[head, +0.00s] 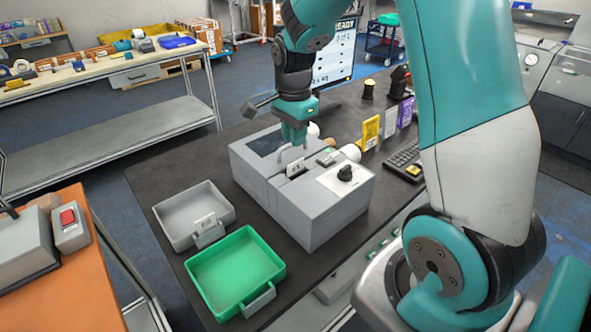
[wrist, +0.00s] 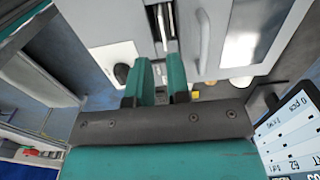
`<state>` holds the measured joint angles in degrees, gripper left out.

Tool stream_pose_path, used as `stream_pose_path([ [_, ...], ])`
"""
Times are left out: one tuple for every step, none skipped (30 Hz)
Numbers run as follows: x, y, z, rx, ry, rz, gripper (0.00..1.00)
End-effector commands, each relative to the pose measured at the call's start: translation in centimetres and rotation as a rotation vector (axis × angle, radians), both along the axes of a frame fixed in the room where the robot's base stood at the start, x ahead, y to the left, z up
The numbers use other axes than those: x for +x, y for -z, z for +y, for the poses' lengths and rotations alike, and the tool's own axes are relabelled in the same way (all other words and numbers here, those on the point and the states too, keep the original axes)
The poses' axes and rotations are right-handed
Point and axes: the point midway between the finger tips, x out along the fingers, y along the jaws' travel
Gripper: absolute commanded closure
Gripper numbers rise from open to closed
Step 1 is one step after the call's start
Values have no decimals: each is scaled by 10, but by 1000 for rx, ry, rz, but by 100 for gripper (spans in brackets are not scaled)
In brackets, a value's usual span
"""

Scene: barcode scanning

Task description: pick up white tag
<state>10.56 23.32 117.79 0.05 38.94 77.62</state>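My gripper (head: 295,142) hangs with its teal fingers pointing down over the grey box-shaped machine (head: 318,215). In the wrist view the two fingertips (wrist: 160,72) are apart with a gap between them, and I see nothing held there. A small whitish tag-like piece (head: 295,169) stands at the slot in the machine's top, just below and in front of the fingers. A pale strip in the slot (wrist: 161,22) shows ahead of the fingers in the wrist view; I cannot tell if it is the same piece.
A green tray (head: 212,282) sits in front of the grey tray. The machine has a black knob (head: 345,173) on a white panel. Yellow (head: 370,133) and purple (head: 406,112) cards and a keyboard (head: 405,160) stand to the right.

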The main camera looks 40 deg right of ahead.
Motion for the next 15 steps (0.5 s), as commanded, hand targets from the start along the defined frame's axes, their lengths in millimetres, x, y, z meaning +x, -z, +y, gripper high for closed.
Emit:
stream_pose_path([
  [-1, 9, 0, 2, 0, 6, 83],
  [-2, 15, 0, 2, -1, 6, 83],
  [-1, 20, 0, 1, -1, 4, 83],
  [-1, 25, 0, 1, -1, 4, 83],
  [0, 28, 0, 1, -1, 3, 83],
  [0, 31, 0, 1, -2, 2, 83],
  [0, 33, 0, 1, -2, 1, 83],
  [0, 35, 0, 1, -2, 0, 83],
  [0, 37, 0, 1, -2, 1, 83],
  [0, 38, 0, 1, -2, 1, 83],
  [0, 40, -1, 1, -2, 2, 83],
  [0, 44, -2, 1, -2, 3, 83],
  [1, 48, -3, 2, -2, 4, 83],
  [1, 52, -4, 2, -2, 4, 83],
  [2, 57, -5, 2, -2, 5, 83],
])
